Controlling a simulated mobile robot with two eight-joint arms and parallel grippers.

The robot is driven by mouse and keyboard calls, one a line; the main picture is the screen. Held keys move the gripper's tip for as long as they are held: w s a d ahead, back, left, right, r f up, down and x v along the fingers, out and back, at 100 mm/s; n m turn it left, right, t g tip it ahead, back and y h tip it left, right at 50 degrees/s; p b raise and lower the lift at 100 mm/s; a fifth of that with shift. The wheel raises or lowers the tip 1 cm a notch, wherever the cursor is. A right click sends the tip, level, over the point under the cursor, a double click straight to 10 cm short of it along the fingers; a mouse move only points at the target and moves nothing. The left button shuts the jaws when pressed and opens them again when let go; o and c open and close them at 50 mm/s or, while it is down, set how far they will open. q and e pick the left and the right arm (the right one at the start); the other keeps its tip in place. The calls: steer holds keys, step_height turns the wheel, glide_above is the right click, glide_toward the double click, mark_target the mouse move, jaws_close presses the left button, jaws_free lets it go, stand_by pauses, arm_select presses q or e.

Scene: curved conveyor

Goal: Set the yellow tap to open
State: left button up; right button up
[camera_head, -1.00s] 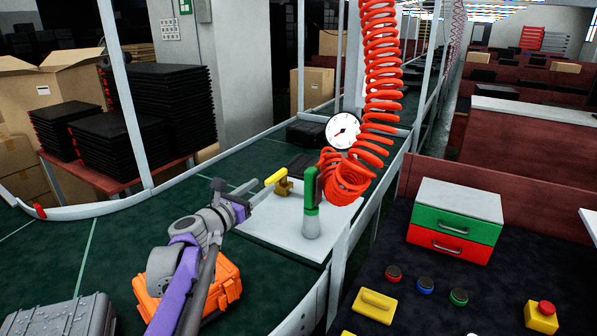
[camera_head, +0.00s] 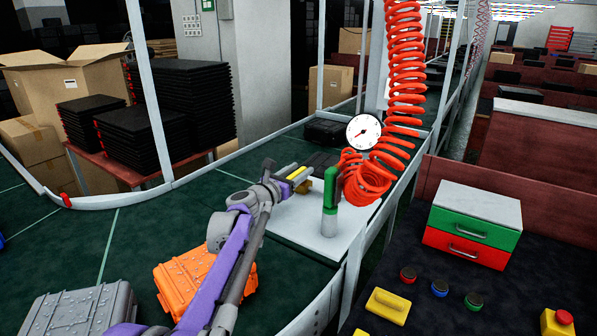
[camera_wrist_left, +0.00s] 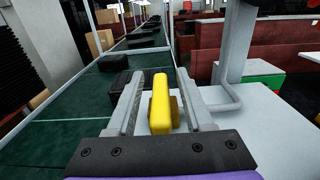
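The yellow tap (camera_head: 303,186) stands on a pale plate (camera_head: 300,222) over the conveyor. In the left wrist view its yellow handle (camera_wrist_left: 160,104) lies lengthwise between the fingers. My left gripper (camera_wrist_left: 160,98) is open around the handle, with a gap visible on each side. In the head view my left gripper (camera_head: 294,178) is at the tap and partly covers it, so the handle's angle is hard to read there. My right gripper is in neither view.
A green-topped, pale-based upright fitting (camera_head: 330,205) stands right of the tap. A red coiled hose (camera_head: 366,180) and round gauge (camera_head: 364,131) are close behind. An orange case (camera_head: 187,275) and grey case (camera_head: 78,312) lie on the conveyor.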

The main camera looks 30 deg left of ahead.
arm_select(q)
jaws_close()
stand_by(1.2)
